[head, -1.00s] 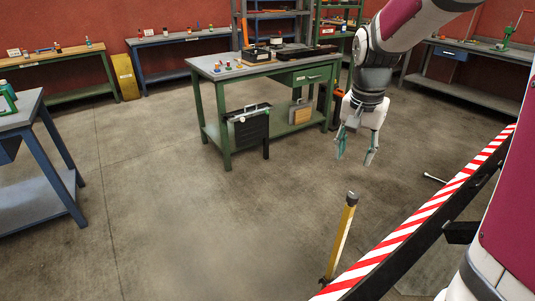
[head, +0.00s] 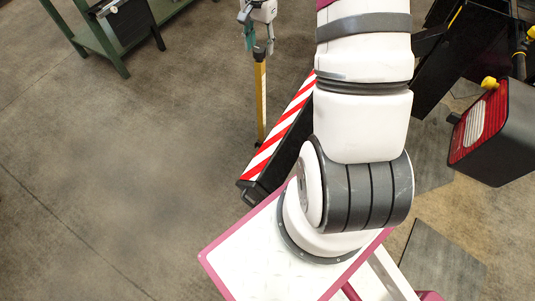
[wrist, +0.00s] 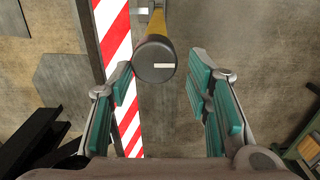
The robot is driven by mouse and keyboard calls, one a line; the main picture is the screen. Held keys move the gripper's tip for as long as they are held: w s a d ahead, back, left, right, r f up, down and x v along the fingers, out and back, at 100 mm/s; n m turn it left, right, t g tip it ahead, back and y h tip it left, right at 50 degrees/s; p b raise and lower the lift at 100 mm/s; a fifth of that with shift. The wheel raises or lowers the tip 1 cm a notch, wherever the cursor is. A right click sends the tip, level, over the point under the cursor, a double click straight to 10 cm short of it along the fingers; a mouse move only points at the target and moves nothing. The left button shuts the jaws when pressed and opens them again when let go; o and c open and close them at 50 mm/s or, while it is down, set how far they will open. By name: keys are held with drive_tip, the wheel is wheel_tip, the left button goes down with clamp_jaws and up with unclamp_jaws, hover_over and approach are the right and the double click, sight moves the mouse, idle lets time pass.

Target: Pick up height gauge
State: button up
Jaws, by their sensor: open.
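The height gauge (head: 261,100) is an upright yellow post beside the red-and-white striped bar in the head view. In the wrist view its round dark top (wrist: 154,60) shows between my fingertips, nearer the left finger, with part of the yellow post beyond. My gripper (head: 259,45) is at the top of the post in the head view. Its teal-padded fingers (wrist: 165,78) are spread apart in the wrist view, with a clear gap on the right side of the post. The fingers do not appear closed on it.
The red-and-white striped bar (head: 279,130) runs close beside the post. A dark block with a red and white lamp face (head: 480,127) stands at the right. A green workbench (head: 100,45) is at the upper left. The floor at the left is clear.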

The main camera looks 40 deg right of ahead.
sight(260, 62)
drive_tip(key=shift+s+a+f, duration=0.15)
drive_tip(key=shift+a+f, duration=0.05)
drive_tip(key=shift+f, duration=0.8)
drive_tip(key=shift+s+a+f, duration=0.15)
drive_tip(key=shift+f, duration=0.85)
drive_tip(key=shift+s+a+f, duration=0.15)
drive_tip(key=shift+a+f, duration=0.05)
drive_tip(key=shift+f, duration=0.8)
drive_tip(key=shift+r, duration=0.1)
clamp_jaws()
